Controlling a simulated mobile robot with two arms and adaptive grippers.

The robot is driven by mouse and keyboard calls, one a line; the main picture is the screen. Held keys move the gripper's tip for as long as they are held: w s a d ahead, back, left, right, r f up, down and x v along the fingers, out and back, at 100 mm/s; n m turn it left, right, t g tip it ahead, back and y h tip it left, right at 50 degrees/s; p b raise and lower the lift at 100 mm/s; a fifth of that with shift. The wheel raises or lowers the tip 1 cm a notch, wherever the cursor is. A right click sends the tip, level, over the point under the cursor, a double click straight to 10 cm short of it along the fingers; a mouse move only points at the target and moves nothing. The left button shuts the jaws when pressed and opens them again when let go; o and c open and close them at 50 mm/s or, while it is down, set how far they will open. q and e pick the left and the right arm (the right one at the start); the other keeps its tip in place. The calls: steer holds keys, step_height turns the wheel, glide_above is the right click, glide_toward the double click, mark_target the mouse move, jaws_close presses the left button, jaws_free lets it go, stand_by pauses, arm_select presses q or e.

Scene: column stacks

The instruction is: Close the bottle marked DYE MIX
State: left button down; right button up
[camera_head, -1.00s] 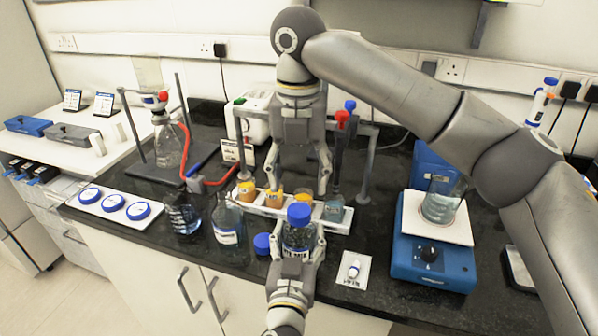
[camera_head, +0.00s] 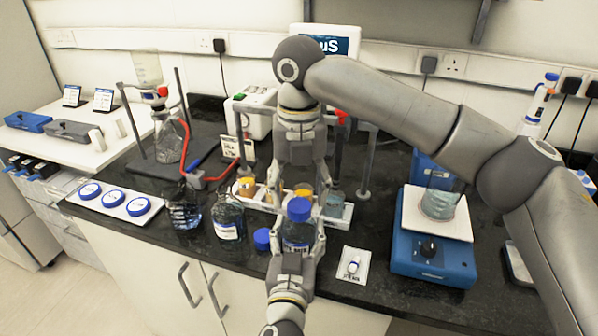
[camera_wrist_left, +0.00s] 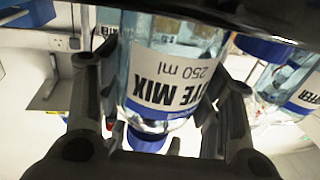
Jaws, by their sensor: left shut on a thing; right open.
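The DYE MIX bottle (camera_head: 297,238) is clear with a white label and stands upright, held by my left gripper (camera_head: 295,250), whose fingers close around its body. In the left wrist view the bottle (camera_wrist_left: 178,75) shows upside down; its label reads "MIX" and "250 ml", the start partly hidden. A blue cap (camera_head: 299,208) sits on its neck; the cap shows below the label in the left wrist view (camera_wrist_left: 147,140). I cannot tell how tight it is. My right gripper (camera_head: 298,203) is open, pointing down, with its fingers either side of the cap region.
A loose blue cap (camera_head: 262,239) lies on the bench just left of the bottle. Other glass bottles (camera_head: 228,228) stand further left, beside a white tray of blue caps (camera_head: 115,205). A vial rack is behind. A blue stirrer (camera_head: 432,258) stands right.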

mark_target(299, 205)
steer(key=shift+f, duration=1.8)
